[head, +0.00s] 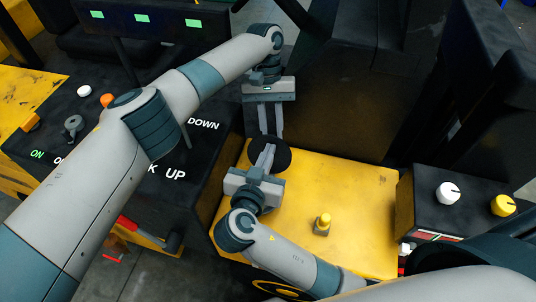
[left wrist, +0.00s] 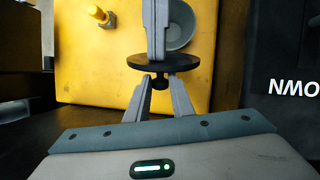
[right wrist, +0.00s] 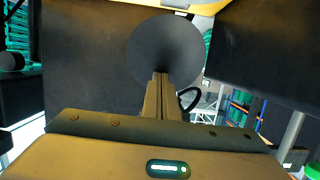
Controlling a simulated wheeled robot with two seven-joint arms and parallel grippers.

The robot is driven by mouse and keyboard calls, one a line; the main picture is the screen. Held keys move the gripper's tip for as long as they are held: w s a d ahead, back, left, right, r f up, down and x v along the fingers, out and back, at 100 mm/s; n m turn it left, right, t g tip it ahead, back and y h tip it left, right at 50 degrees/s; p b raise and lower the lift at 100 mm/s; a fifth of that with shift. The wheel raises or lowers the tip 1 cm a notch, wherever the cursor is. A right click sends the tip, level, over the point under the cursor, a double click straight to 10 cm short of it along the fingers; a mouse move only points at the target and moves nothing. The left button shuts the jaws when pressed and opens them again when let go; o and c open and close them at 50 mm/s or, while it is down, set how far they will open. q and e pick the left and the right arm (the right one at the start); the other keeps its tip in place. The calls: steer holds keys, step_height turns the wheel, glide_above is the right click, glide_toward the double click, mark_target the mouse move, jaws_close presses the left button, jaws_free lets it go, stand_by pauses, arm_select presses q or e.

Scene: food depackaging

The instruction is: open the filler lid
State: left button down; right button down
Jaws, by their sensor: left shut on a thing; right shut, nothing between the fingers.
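The filler lid is a black disc (head: 283,158) above the yellow panel in the head view. It shows edge-on in the left wrist view (left wrist: 140,64), with a small knob under it, and broadside in the right wrist view (right wrist: 150,45). My left gripper (head: 269,136) is shut on the knob; its fingertips (left wrist: 160,84) meet there. A grey round filler opening (left wrist: 181,22) in the panel lies behind the disc, clear of it. My right gripper (head: 264,160) is shut and empty, fingertips (right wrist: 162,76) at the disc's other face; I cannot tell whether they touch.
The yellow panel (head: 350,190) carries a yellow knob (head: 323,223). A dark console (head: 215,145) with lettering stands at the left, and a box with white and yellow knobs (head: 448,193) at the right. A dark seat (head: 340,95) is behind my grippers.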

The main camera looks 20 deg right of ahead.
arm_select(q)
steer(key=shift+s+r, duration=0.1)
steer(key=shift+s, duration=0.05)
steer(key=c, duration=1.6)
jaws_free()
steer(key=shift+d, duration=0.1)
steer(key=shift+o, duration=0.2)
steer(key=shift+w, duration=0.2)
steer(key=v, duration=0.7)
steer(key=shift+r, duration=0.15)
steer(key=shift+w+d, duration=0.1)
steer(key=shift+d, duration=0.05)
